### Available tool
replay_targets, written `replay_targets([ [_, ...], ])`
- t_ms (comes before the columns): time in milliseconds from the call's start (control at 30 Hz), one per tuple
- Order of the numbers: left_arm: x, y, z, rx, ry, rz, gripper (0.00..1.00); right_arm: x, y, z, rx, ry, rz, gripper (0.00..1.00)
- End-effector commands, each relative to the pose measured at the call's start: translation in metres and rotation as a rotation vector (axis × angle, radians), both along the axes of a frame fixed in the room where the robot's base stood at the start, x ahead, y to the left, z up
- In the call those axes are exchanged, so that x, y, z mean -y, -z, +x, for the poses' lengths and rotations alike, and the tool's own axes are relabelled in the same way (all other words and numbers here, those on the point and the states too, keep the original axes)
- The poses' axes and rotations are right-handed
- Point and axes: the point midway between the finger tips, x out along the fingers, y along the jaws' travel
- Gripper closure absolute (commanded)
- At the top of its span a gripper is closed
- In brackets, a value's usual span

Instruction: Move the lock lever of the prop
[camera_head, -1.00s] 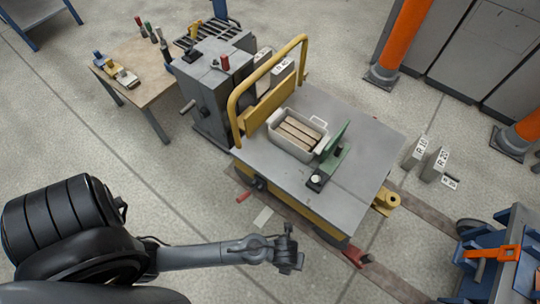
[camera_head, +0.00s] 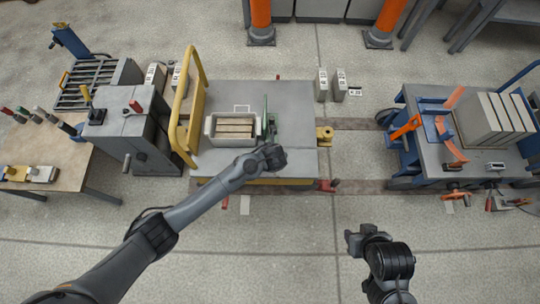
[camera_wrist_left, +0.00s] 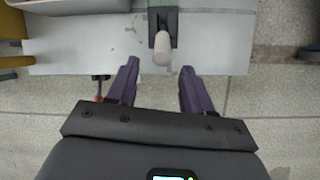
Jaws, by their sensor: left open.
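A green upright plate (camera_head: 266,116) stands beside a light grey mould box (camera_head: 208,128) on the steel table. In the left wrist view, a dark bracket (camera_wrist_left: 155,18) carries a pale rounded handle (camera_wrist_left: 162,48), which may be the prop's lock lever. My left gripper (camera_head: 275,157) is over the table's front edge and hides part of the bracket's area. In the wrist view its fingers (camera_wrist_left: 158,78) are wide apart and empty, with the handle just beyond and between the tips. My right gripper (camera_head: 358,242) is over the floor at lower right; its jaws are unclear.
The steel table (camera_head: 298,105) has a yellow rail (camera_head: 194,95) on its left. A grey machine (camera_head: 128,130) stands left of it. A blue trolley (camera_head: 415,160) with clamps is at right. Grey blocks (camera_head: 330,85) stand between. Floor in front is clear.

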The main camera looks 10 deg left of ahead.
Motion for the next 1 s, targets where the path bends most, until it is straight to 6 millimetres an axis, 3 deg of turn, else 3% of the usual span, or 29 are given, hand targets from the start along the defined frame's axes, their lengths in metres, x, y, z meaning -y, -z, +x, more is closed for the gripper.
replay_targets([
  [100,-0.001,0.024,0.008,0.0,-0.001,-0.002,0.49,-0.002,0.018,-0.001,-0.002,0.001,0.006,0.57],
  [400,-0.004,0.062,0.025,0.0,-0.001,-0.003,0.49,-0.003,0.042,-0.001,-0.002,0.004,0.009,0.57],
  [933,-0.006,0.072,0.031,0.001,0.0,-0.002,0.49,-0.002,0.047,-0.001,-0.001,0.004,0.008,0.57],
  [1000,-0.006,0.072,0.031,0.001,0.0,-0.002,0.59,-0.002,0.047,-0.001,-0.001,0.004,0.007,0.57],
])
